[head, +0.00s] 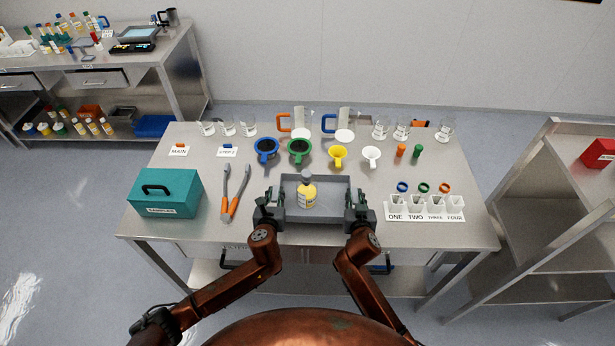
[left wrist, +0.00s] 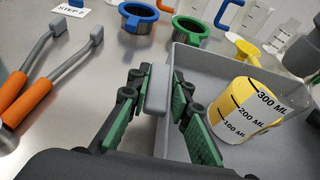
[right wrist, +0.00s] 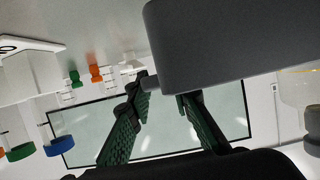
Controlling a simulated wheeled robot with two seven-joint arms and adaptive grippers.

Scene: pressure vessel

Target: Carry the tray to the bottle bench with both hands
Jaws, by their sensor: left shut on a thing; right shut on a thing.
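The tray (right wrist: 235,45) fills the upper right of the right wrist view. I cannot tell whether the tray touches the table.
A teal box (head: 166,193) and orange-handled tongs (head: 236,190) lie left of the tray. A white numbered rack (head: 427,211) stands to the right; funnels (head: 299,148) and beakers are behind. A bench with bottles (head: 90,60) is at the far left, a shelf (head: 560,200) at right.

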